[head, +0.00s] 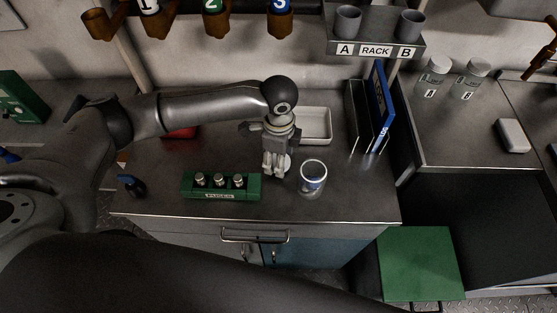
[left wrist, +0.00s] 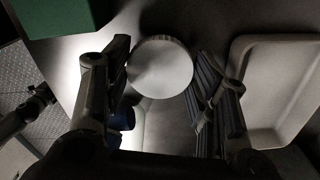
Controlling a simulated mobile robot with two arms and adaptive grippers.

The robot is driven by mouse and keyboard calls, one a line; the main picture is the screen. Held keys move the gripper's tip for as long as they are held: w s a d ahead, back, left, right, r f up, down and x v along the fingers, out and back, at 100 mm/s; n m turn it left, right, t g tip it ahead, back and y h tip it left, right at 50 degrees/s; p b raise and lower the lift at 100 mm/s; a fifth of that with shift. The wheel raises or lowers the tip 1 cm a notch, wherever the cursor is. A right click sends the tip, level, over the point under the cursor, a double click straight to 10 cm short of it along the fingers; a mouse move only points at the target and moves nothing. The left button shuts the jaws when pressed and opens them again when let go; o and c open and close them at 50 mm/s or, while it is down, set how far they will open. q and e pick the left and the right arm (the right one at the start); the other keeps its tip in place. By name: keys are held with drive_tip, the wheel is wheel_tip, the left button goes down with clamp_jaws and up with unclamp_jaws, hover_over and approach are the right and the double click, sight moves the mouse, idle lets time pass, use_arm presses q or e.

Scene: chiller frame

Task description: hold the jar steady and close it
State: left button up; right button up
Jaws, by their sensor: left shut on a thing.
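My left gripper (head: 276,172) points down over the bench, its fingers on either side of the jar. The jar's white round top (left wrist: 160,67) shows between the two fingers in the left wrist view. In the head view only a pale part of the jar (head: 286,162) shows behind the fingers. The jar's body is mostly hidden, and I cannot tell how tightly the lid sits. My right gripper is not in view.
A green block (head: 221,193) with several small vials is to the left. A white tray (head: 315,139) lies behind; blue and dark upright folders (head: 380,110) stand at right.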

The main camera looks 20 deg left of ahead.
use_arm(q)
drive_tip(key=s+r, duration=1.1)
drive_tip(key=s, duration=0.3)
drive_tip(key=shift+a+b, duration=0.25)
drive_tip(key=shift+b, duration=0.05)
